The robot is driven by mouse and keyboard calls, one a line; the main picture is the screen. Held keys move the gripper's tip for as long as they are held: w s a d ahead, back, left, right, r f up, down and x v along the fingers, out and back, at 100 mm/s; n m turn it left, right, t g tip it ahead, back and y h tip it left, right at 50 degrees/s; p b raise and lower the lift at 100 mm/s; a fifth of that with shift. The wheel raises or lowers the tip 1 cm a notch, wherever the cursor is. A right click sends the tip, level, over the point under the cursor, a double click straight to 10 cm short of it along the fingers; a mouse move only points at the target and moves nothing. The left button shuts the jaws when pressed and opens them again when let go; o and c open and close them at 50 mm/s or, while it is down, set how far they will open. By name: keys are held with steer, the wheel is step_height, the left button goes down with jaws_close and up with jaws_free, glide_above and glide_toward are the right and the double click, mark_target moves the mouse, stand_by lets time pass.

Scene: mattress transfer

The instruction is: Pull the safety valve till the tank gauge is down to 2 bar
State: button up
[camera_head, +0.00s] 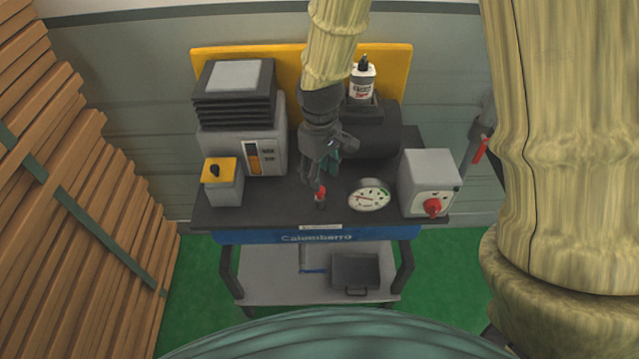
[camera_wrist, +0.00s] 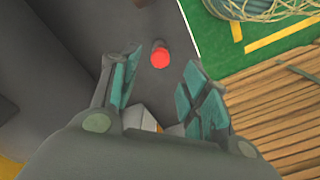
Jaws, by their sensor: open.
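The safety valve shows as a small red knob (camera_head: 321,193) near the front edge of the black bench top. In the wrist view its round red top (camera_wrist: 160,55) lies just beyond the fingertips, in the gap between them. My gripper (camera_head: 318,180) is open and empty, pointing down close to the knob. It also shows in the wrist view (camera_wrist: 161,74) with its teal finger pads apart. The tank gauge (camera_head: 370,195), a round white dial with a green sector, stands right of the valve. Its needle is too small to read. The dark tank (camera_head: 378,130) lies behind, partly hidden by my arm.
A grey box with a red switch (camera_head: 432,207) stands right of the gauge. A grey machine (camera_head: 240,138) and a small yellow-topped box (camera_head: 222,183) stand left. A white bottle (camera_head: 362,85) is at the back. Wooden slats (camera_head: 75,190) rise at the left.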

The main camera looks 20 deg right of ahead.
mark_target(320, 193)
steer(key=shift+f+p, duration=0.5)
steer(key=shift+f, duration=2.25)
jaws_close()
